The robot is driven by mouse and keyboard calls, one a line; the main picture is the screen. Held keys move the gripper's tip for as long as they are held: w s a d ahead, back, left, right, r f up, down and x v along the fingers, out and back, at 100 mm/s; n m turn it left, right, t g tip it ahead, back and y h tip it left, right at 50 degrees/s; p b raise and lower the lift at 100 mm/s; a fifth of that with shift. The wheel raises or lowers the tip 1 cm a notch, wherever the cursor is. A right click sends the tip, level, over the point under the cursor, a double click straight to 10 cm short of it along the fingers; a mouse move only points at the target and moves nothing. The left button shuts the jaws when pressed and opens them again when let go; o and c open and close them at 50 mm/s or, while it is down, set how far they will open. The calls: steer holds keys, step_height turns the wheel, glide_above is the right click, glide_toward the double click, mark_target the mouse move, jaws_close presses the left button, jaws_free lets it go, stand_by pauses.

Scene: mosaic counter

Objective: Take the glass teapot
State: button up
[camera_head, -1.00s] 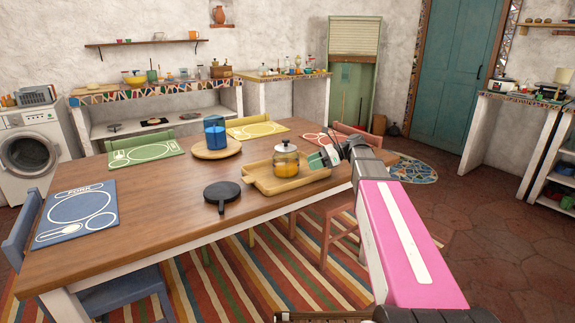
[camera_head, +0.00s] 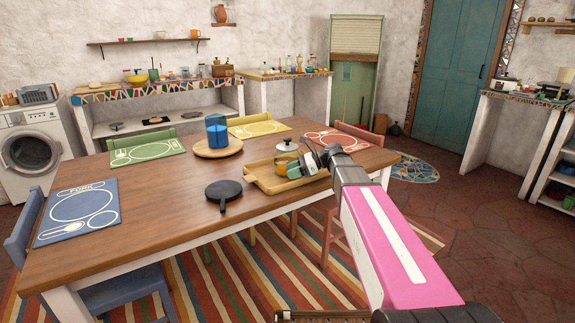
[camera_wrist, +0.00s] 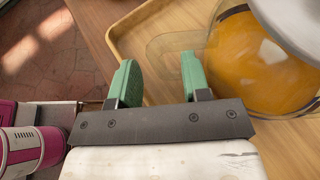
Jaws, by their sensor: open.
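The glass teapot (camera_head: 282,166) holds an orange liquid and has a pale lid. It stands on the wooden tray (camera_head: 262,184) on the table. In the wrist view the teapot (camera_wrist: 262,70) fills the upper right, and its clear handle curves out to the left, toward the space between my fingertips. My gripper (camera_head: 308,160) is at the teapot's right side and hides part of it. In the wrist view my gripper (camera_wrist: 158,62) has its green fingers apart. I cannot tell whether they touch the handle.
A black pan (camera_head: 222,192) lies left of the tray. A blue pitcher (camera_head: 216,132) stands on a round wooden board (camera_head: 218,151) farther back. Placemats lie around the table. Bare tabletop (camera_head: 160,200) shows at the left middle.

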jaws_close()
steer(key=shift+r, duration=0.1)
